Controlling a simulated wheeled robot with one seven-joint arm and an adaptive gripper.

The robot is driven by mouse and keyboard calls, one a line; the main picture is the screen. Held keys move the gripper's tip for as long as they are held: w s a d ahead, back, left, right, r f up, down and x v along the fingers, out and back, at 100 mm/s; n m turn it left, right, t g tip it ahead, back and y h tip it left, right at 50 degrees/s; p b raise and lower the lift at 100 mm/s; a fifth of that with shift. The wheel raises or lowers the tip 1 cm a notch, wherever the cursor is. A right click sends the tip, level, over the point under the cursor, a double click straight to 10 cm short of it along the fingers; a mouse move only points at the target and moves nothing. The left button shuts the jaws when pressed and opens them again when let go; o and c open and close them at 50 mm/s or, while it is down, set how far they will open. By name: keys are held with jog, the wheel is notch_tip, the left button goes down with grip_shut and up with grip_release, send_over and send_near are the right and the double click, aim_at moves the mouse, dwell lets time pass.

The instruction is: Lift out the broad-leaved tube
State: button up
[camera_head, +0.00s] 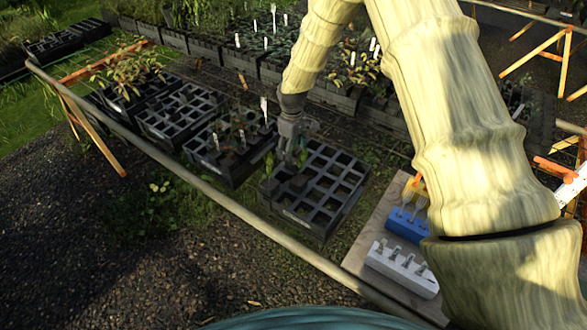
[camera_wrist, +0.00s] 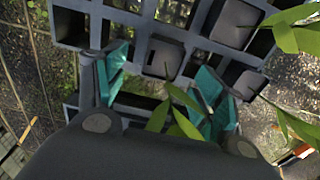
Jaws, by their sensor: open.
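A black crate (camera_head: 335,222) with square cells stands below my gripper, mostly empty. Its grid (camera_wrist: 75,22) fills the top of the wrist view. Green leaves (camera_head: 303,158) show at my gripper's fingers, and another small leafy plant (camera_head: 268,165) stands at the crate's left corner. My gripper (camera_head: 290,157) is open over the crate's left part. In the wrist view, its teal fingers (camera_wrist: 165,86) stand apart, with leaves (camera_wrist: 168,118) between and below them. Larger leaves (camera_wrist: 298,38) show at the right edge. I cannot tell which leaves belong to the broad-leaved tube; the tube bodies are partly hidden.
A tray of labelled seedlings (camera_head: 218,165) and another dark tray (camera_head: 165,128) stand left of the crate. A board at right holds white (camera_head: 400,270) and blue (camera_head: 406,225) blocks. A wooden rail (camera_head: 225,203) runs along the front.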

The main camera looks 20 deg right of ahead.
aim_at(294, 159)
jog(key=shift+s+f, duration=0.15)
jog(key=shift+f, duration=0.05)
notch_tip(294, 159, down, 3)
jog(key=shift+d+p, duration=0.1)
jog(key=shift+p, duration=1)
jog(key=shift+s+f, duration=0.1)
jog(key=shift+f, duration=0.85)
jog(key=shift+r, duration=0.1)
jog(key=c, duration=1.2)
